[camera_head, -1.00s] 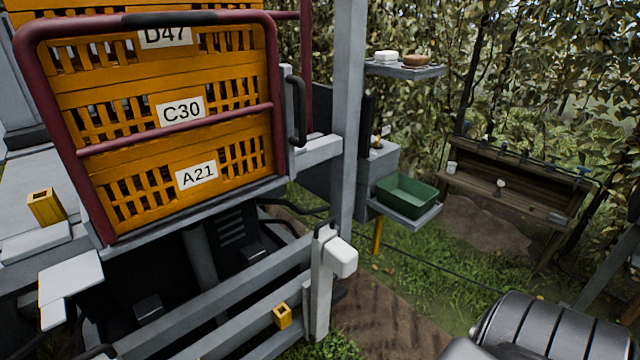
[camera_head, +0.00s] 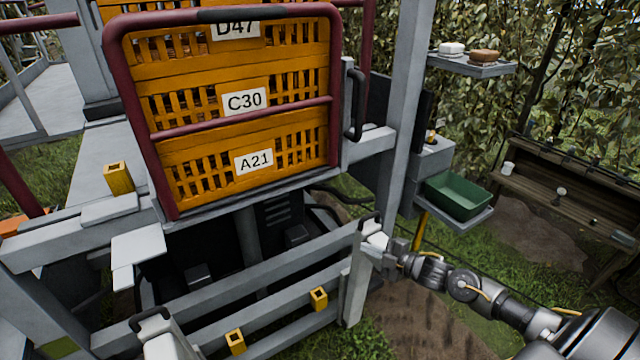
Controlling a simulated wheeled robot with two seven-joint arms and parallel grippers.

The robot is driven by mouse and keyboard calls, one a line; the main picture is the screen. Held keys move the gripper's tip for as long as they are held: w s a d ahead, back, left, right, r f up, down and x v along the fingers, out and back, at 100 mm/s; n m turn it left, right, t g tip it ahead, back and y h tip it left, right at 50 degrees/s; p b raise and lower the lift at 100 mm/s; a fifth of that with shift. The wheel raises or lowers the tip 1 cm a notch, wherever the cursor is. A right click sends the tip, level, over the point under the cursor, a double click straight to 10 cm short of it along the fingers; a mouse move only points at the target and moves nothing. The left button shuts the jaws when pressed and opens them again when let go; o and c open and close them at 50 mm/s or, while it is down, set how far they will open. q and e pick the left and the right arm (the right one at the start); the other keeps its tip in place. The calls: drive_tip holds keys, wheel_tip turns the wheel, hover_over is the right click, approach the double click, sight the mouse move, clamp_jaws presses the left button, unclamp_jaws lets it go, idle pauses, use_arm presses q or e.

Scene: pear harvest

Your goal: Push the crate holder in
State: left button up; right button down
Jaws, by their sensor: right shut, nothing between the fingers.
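The crate holder (camera_head: 342,110) is a maroon tube frame with a black-padded top bar. It stands around stacked orange crates labelled D47 (camera_head: 237,26), C30 (camera_head: 244,102) and A21 (camera_head: 253,161). Below it a low grey rail frame (camera_head: 250,283) juts toward me, with a post at each front end. My right gripper (camera_head: 387,259) is shut and empty at the right post (camera_head: 357,285), beside its white block (camera_head: 377,241). I cannot tell whether it touches the post. My left gripper is not in view.
A green bin (camera_head: 458,196) sits on a grey shelf right of the frame. A small shelf (camera_head: 470,66) holds two items. A wooden rack (camera_head: 560,185) stands at the far right. Yellow blocks (camera_head: 236,342) sit on the low rail. Grass and dirt lie at the lower right.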

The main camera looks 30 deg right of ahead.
drive_tip(key=s+a+r+n+g+y, duration=0.1)
drive_tip(key=a+r+n+g+y, duration=0.15)
drive_tip(key=r+n+y, duration=1.15)
drive_tip(key=m+h+p, duration=0.3)
drive_tip(key=h+p, duration=0.3)
drive_tip(key=h, duration=0.1)
approach(304, 186)
drive_tip(key=a, duration=0.4)
use_arm(q)
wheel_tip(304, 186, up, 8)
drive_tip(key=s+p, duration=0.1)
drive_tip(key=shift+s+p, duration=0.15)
drive_tip(key=shift+p, duration=0.25)
use_arm(e)
drive_tip(key=shift+w+a, duration=0.1)
drive_tip(key=shift+w, duration=1.9)
